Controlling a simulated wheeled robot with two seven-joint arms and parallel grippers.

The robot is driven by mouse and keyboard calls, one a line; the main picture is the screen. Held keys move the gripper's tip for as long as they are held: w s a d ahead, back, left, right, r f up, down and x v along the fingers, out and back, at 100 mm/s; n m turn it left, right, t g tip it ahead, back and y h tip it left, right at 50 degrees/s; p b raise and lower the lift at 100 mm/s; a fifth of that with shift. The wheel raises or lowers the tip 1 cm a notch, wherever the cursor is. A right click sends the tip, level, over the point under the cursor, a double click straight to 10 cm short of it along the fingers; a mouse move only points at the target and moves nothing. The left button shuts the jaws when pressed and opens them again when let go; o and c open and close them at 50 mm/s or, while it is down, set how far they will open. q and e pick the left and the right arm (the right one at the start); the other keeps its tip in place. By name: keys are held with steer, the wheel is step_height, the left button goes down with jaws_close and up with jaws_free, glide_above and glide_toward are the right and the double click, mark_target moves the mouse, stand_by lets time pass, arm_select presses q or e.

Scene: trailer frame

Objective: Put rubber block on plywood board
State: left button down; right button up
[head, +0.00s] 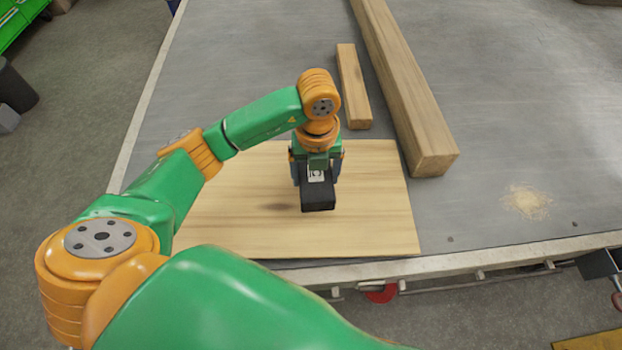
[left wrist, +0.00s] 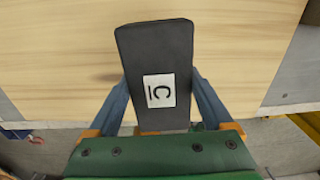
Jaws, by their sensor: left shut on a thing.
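In the left wrist view the block (left wrist: 155,50) sits between the two blue-grey fingers of the gripper (left wrist: 160,95). The plywood board (head: 370,225) is a pale flat sheet lying on the grey trailer bed. The block is over the board, and a faint shadow to its left suggests a gap below it. The board fills most of the left wrist view (left wrist: 60,60). My right gripper is not in view.
A long thick timber beam (head: 405,90) and a shorter wooden piece (head: 353,85) lie behind the board. A sawdust patch (head: 527,201) is on the bed (head: 520,100) at right. The bed's pale front edge (head: 460,263) runs just in front of the board.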

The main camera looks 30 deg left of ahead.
mark_target(313, 179)
arm_select(q)
steer(key=f, duration=0.3)
steer(key=a+f, duration=0.1)
steer(key=shift+w+f+p, duration=0.25)
steer(key=shift+w+p, duration=0.1)
steer(key=shift+w, duration=0.05)
steer(key=shift+f, duration=0.1)
steer(key=shift+f, duration=0.15)
jaws_free()
steer(key=shift+r, duration=0.7)
step_height(313, 179, up, 11)
steer(key=shift+r+p, duration=0.1)
steer(key=shift+p, duration=0.3)
